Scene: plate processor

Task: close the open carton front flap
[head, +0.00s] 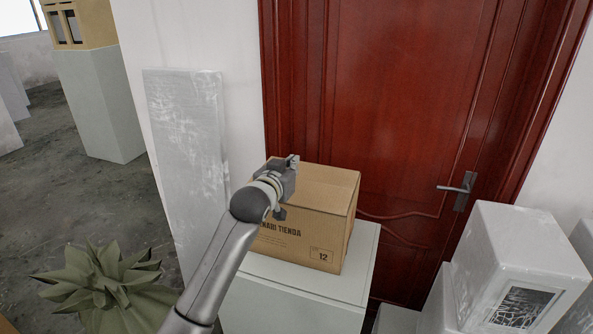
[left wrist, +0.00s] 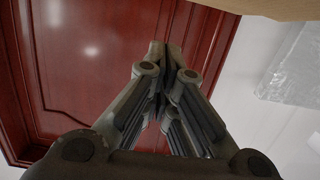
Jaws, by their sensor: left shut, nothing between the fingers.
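The brown cardboard carton (head: 335,228) stands on a white pedestal (head: 293,290) in front of the red door. Dark print and the number 12 show on its front side. Its top (head: 325,182) looks nearly flat in the head view; I cannot tell how far the front flap stands open. My left gripper (head: 291,164) is at the carton's upper left and covers that corner. In the left wrist view its fingers (left wrist: 166,50) are together with nothing between them. A tan edge, likely the carton (left wrist: 270,8), shows at the top right there. My right gripper is out of view.
The red door (head: 400,110) with a metal handle (head: 458,188) is behind the carton. A whitish panel (head: 187,150) leans on the wall at left. A leafy plant (head: 100,280) stands at lower left. White wrapped blocks (head: 515,255) stand at right.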

